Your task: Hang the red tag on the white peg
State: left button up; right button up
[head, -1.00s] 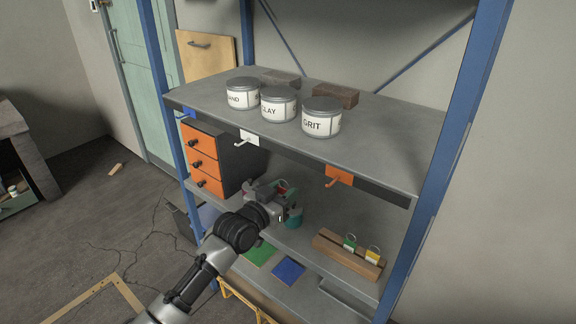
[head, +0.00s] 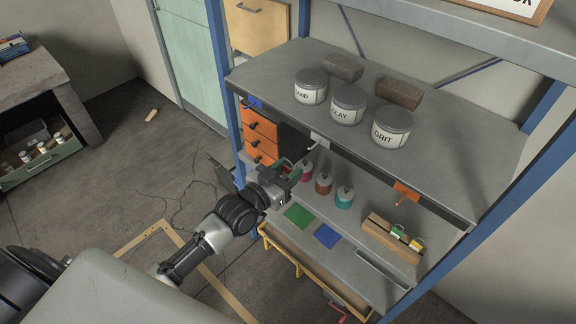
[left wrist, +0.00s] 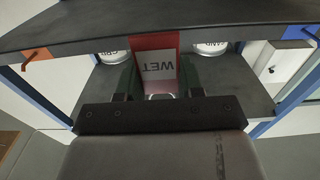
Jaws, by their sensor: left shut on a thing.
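My left gripper (head: 290,174) is shut on the red tag (left wrist: 157,42), which shows in the left wrist view between the green fingers. The tag has a white label reading WET, upside down in that view. In the head view the tag is mostly hidden by the gripper. The white peg (head: 318,141) is on the front edge of the upper shelf, just above and right of the gripper. In the left wrist view the peg is not visible; the tag covers the middle of the shelf edge. Tag and peg look apart. My right gripper is not in view.
An orange peg (head: 405,193) and a blue peg (head: 253,102) share the shelf edge. Cans, including GRIT (head: 391,127), stand above. Orange drawers (head: 261,133), small bottles (head: 323,183) and a wooden block with padlocks (head: 390,240) sit on the lower shelf.

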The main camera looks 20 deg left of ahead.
pick_arm(q)
jog(key=shift+w+d+f, duration=0.1)
jog(key=shift+w+d, duration=0.2)
jog(key=shift+w, duration=0.2)
jog(key=shift+b+x, duration=0.6)
jog(key=shift+x, duration=0.15)
jog(key=f+b+x, duration=0.1)
jog(key=b+x, duration=0.2)
jog(key=x, duration=0.4)
jog(key=shift+f+b, duration=0.2)
jog(key=shift+b, duration=0.2)
jog(key=o, duration=1)
jog(key=shift+a, duration=0.1)
